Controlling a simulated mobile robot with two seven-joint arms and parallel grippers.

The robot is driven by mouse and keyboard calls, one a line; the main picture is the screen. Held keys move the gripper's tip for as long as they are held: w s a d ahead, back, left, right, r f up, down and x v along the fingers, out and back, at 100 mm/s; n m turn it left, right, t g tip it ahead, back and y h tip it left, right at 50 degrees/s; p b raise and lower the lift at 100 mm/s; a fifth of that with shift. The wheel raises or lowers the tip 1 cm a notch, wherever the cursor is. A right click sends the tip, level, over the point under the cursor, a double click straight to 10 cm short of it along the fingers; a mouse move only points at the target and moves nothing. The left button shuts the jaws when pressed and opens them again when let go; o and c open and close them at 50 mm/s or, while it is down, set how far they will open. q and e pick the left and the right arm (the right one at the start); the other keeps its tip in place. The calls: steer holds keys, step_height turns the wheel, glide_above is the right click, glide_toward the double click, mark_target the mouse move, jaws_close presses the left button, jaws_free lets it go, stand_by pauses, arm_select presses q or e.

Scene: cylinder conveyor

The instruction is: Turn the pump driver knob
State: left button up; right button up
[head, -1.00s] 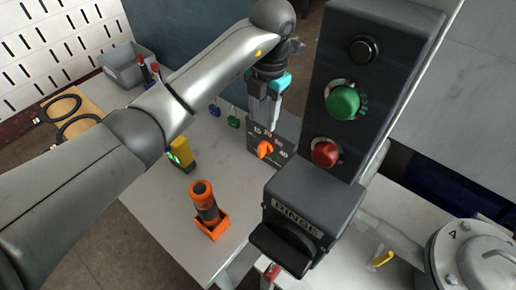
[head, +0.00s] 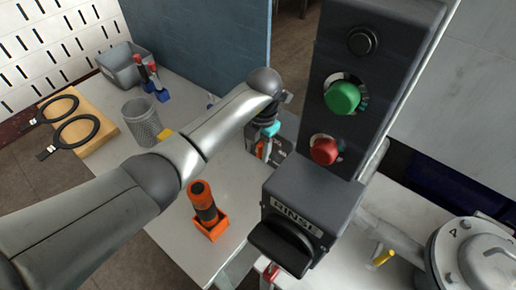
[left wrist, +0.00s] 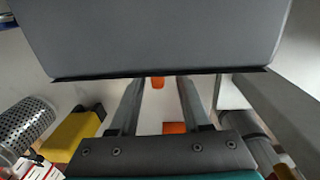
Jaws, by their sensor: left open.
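My right gripper is not in view.
A tall panel (head: 322,70) with green and red knobs stands close to the right. A mesh cup (head: 142,122), a grey bin (head: 122,63) and black rings (head: 76,131) are at left.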

arm_select(q)
steer(key=shift+c, duration=0.3)
jaws_close()
steer(key=shift+a, duration=0.1)
stand_by(0.4)
steer(key=shift+w+a+f+g+h+b, duration=0.1)
steer(key=shift+w+a+g+h+b, duration=0.1)
steer(key=shift+g+h+b, duration=0.65)
steer(key=h+b, duration=0.1)
steer(key=b, duration=0.1)
steer(key=g+h+b, duration=0.1)
steer(key=h+b, duration=0.1)
steer(key=b, duration=0.1)
steer(key=shift+w+a+f, duration=0.1)
steer(key=shift+a+f, duration=0.05)
steer(key=shift+g+h+b, duration=0.55)
steer(key=shift+b, duration=0.55)
